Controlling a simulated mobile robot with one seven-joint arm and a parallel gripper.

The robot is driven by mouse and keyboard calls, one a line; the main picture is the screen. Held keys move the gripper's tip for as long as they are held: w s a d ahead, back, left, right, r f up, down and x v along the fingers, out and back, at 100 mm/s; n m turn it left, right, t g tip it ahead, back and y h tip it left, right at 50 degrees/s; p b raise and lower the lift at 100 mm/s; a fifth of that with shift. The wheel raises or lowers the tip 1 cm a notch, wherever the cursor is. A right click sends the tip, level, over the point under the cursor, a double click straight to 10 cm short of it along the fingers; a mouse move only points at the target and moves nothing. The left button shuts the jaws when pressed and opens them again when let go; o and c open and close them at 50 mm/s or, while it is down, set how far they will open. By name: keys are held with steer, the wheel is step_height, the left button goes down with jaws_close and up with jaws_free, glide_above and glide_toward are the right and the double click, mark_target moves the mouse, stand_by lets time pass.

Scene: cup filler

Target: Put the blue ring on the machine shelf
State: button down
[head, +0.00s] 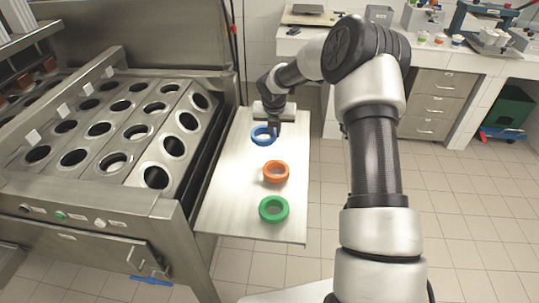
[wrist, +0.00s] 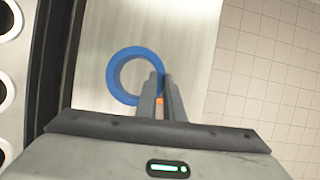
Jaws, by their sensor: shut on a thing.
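The blue ring (head: 262,134) is over the far end of the machine shelf (head: 232,186), a flat metal plate on the right side of the machine. My gripper (head: 277,125) is at the ring's right side and shut on its rim. In the wrist view the two fingers (wrist: 160,92) pinch the lower right part of the blue ring (wrist: 113,76). I cannot tell whether the ring touches the shelf.
An orange ring (head: 276,172) and a green ring (head: 274,209) lie on the shelf nearer to me. The machine (head: 120,140) with rows of round holes stands to the left. Tiled floor (head: 470,200) is clear at the right.

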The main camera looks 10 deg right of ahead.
step_height(320, 180, down, 9)
steer(key=shift+r+b, duration=0.2)
steer(key=shift+b, duration=0.15)
steer(key=c, duration=1.9)
jaws_free()
steer(key=shift+o, duration=0.2)
